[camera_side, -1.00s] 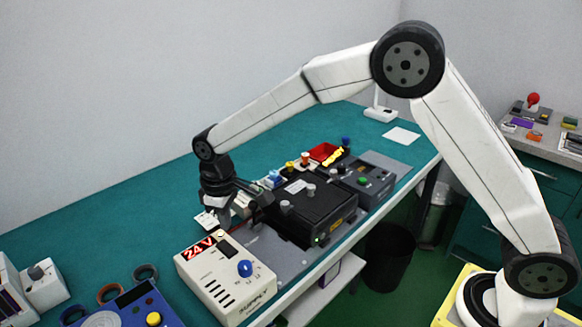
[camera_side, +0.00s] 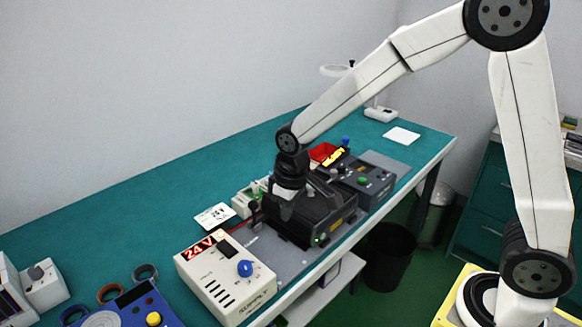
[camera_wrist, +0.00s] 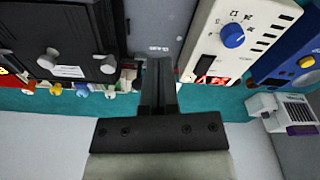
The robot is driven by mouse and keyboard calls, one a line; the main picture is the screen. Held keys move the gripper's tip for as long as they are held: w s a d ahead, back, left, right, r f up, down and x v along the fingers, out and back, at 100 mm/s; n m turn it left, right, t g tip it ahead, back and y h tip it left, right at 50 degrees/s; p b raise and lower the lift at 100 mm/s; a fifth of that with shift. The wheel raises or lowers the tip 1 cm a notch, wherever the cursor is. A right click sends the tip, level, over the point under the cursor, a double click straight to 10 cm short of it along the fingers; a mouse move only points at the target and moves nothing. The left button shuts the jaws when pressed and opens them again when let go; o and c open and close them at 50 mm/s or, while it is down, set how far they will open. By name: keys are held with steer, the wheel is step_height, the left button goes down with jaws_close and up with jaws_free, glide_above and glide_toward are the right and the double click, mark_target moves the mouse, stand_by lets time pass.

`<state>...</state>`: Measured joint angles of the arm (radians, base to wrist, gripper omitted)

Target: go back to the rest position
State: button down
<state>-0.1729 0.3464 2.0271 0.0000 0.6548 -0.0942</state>
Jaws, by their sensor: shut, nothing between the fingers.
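My gripper (camera_side: 285,212) hangs from the arm over the near-left part of the black burn-in box (camera_side: 308,228) in the side view. In the wrist view my gripper (camera_wrist: 158,62) shows its fingers together with nothing between them. The black box (camera_wrist: 60,40) lies to the left there. The cream 24 V power supply (camera_side: 225,278) stands to the left of my gripper in the side view; it also shows in the wrist view (camera_wrist: 215,45). My gripper hides part of the black box.
A second dark unit (camera_side: 368,182) stands behind the black box, with a red bin (camera_side: 322,152) beside it. A blue panel (camera_side: 120,305) is at front left. The bench's back left is clear.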

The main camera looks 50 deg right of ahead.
steer(key=s+d+m, duration=0.1)
steer(key=s+d, duration=0.2)
steer(key=s, duration=0.3)
steer(key=s+d+f+m+t, duration=0.1)
steer(key=s+d+m, duration=0.1)
steer(key=s+d, duration=0.2)
steer(key=s, duration=0.2)
steer(key=shift+s, duration=0.3)
steer(key=shift+f, duration=0.1)
